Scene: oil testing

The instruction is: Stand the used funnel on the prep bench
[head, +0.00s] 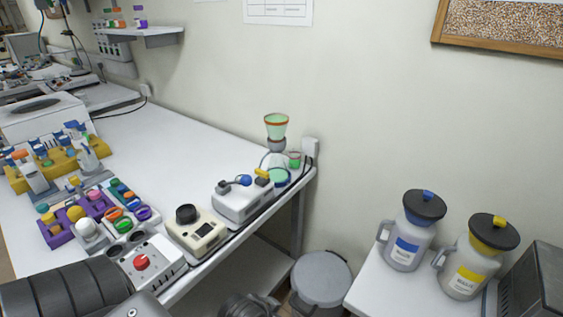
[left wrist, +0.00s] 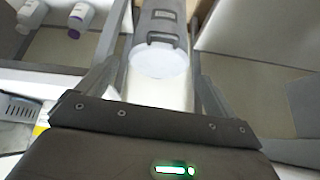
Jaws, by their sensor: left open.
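A translucent green funnel (head: 276,128) with an orange rim stands upright, wide end up, over clear glassware (head: 270,160) at the far right end of the white bench (head: 190,128) in the head view. A grey collar shows below its cone; its lower stem is hard to make out. My left gripper (left wrist: 160,75) shows in the left wrist view with its two fingers apart. A grey cylinder with a pale round end shows between them; I cannot tell what it is or that it is touched. The funnel is not visible there. My right gripper is not in view.
Near the funnel are a small green cup (head: 294,159) and a white device (head: 242,200). The bench's back middle is clear. Two jugs (head: 408,243) (head: 470,265) stand right.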

